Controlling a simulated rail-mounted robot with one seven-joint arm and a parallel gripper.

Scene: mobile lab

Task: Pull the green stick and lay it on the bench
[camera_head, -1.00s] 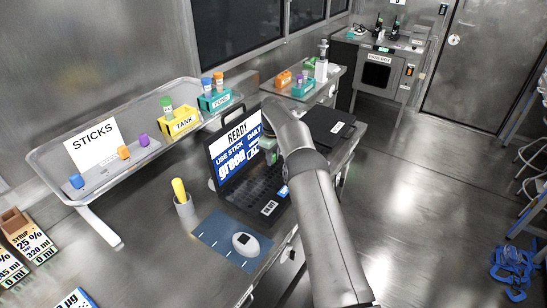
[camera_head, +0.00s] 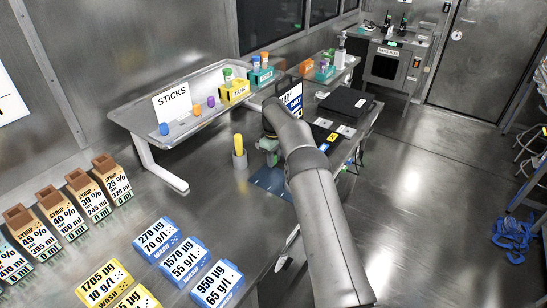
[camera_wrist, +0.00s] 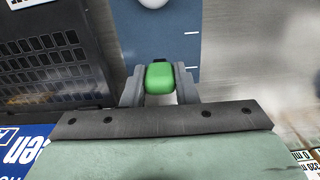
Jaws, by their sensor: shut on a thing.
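The green stick (camera_wrist: 159,78) sits between the two fingers of my gripper (camera_wrist: 160,88) in the wrist view, with its rounded green end showing. My gripper is shut on it. In the head view my gripper (camera_head: 268,146) hangs over the bench (camera_head: 215,210), close to the right of the cup with the yellow item. The stick's length is hidden. The wrist view shows a blue mat (camera_wrist: 155,38) beneath the stick. The rack labelled STICKS (camera_head: 140,118) holds a blue, an orange and a purple stick.
A cup (camera_head: 240,160) with a yellow item stands beside my gripper. A dark laptop (camera_wrist: 45,60) lies left of the mat in the wrist view. Syrup boxes (camera_head: 75,198) and wash boxes (camera_head: 180,260) stand at the front left. Bare bench lies between them and the cup.

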